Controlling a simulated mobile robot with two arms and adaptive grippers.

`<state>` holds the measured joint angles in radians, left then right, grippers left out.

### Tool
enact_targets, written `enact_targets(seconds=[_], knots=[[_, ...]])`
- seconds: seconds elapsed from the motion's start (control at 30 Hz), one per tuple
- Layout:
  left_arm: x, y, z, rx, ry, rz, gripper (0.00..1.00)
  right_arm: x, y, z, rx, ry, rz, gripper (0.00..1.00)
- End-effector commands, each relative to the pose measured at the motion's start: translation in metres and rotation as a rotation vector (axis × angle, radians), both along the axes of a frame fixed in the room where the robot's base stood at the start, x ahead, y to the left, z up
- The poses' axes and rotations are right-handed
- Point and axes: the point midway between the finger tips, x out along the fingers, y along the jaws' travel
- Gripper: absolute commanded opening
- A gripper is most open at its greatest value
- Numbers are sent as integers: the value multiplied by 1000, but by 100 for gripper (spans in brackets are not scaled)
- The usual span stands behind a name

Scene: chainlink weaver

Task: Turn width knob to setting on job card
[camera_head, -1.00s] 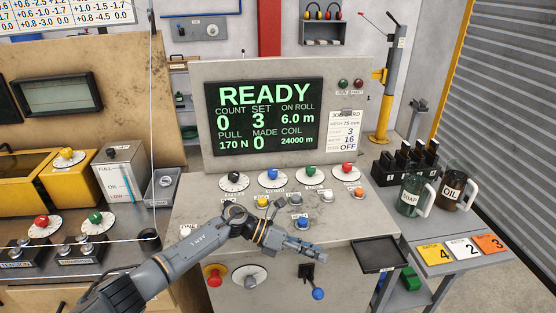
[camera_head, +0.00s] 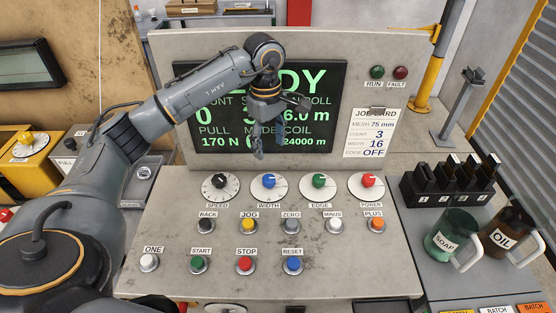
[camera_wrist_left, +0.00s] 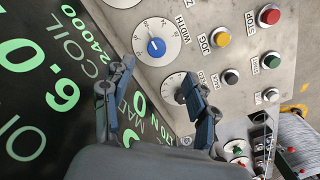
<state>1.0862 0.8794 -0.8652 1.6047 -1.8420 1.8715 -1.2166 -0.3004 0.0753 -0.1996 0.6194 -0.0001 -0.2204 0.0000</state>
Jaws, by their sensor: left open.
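The blue width knob (camera_head: 269,181) sits on a white dial in the row of knobs under the screen; its setting is too small to read. It also shows in the left wrist view (camera_wrist_left: 156,47), beyond the fingertips. The job card (camera_head: 370,133) right of the screen reads mesh 75 mm, count 3, width 16, edge OFF. My left gripper (camera_head: 278,128) is open and empty in front of the screen, above the width knob and apart from it. Its two fingers (camera_wrist_left: 160,72) are spread in the left wrist view. My right gripper is not in view.
Black speed (camera_head: 219,182), green edge (camera_head: 319,181) and red power (camera_head: 368,181) knobs flank the width knob. Push buttons, such as yellow jog (camera_head: 248,225), lie in rows below. My left arm hides part of the screen (camera_head: 330,85). Soap (camera_head: 446,238) and oil (camera_head: 503,235) jugs stand right.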

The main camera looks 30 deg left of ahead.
Motion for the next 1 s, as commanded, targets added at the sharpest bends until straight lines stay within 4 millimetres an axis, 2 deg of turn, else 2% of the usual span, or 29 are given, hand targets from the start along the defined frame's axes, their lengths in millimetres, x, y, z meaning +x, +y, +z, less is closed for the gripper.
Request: enact_targets(seconds=[0.13, 0.27, 0.37, 0.8, 1.0], knots=[[-1, 8, 6, 36, -5, -11, 58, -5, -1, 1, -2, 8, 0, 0], [-2, 9, -2, 39, -2, -12, 58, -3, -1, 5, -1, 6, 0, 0], [-2, 8, -16, 39, 0, -11, 58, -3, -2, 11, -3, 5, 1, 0], [-3, 8, -104, 37, -1, -11, 58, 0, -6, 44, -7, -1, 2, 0], [-2, 8, -126, 37, -5, -11, 58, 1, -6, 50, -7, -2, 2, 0]])
